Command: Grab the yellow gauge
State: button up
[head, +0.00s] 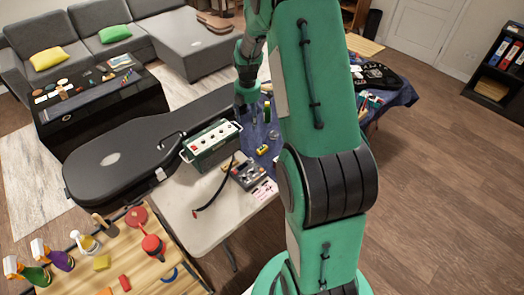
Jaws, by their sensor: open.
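A small yellow item (262,150), which may be the yellow gauge, lies on the dark blue cloth (248,141) on the table. It is too small to make out in detail. My gripper (252,117) is open, pointing down over the blue cloth, behind the yellow item in the picture and apart from it. The gap between the fingers is hard to make out. My green arm covers the middle of the table.
A green amplifier (211,143) stands left of the gripper, beside a black guitar case (140,148). A grey device (247,174) with a black cable lies nearer. A wooden bench (140,275) holds spray bottles and tools. Bare white tabletop (190,205) shows at the front.

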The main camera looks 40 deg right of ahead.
jog(key=d+f+n, duration=0.2)
jog(key=d+f, duration=0.4)
jog(key=f, duration=0.4)
jog(key=shift+s+d+f+n+g, duration=0.15)
jog(key=shift+d+f+n+g, duration=0.15)
jog(key=shift+f, duration=0.1)
send_over(262, 151)
jog(key=w+d, duration=0.1)
jog(key=w, duration=0.1)
jog(key=shift+w+f+b, duration=0.1)
jog(key=shift+f+b, duration=0.25)
jog(key=shift+f, duration=3.9)
jog(key=shift+f, duration=0.15)
jog(key=shift+d+f+b, duration=0.15)
jog(key=shift+f+b, duration=0.25)
jog(key=shift+f, duration=2.05)
jog(key=c, duration=1.3)
jog(key=shift+c, duration=0.2)
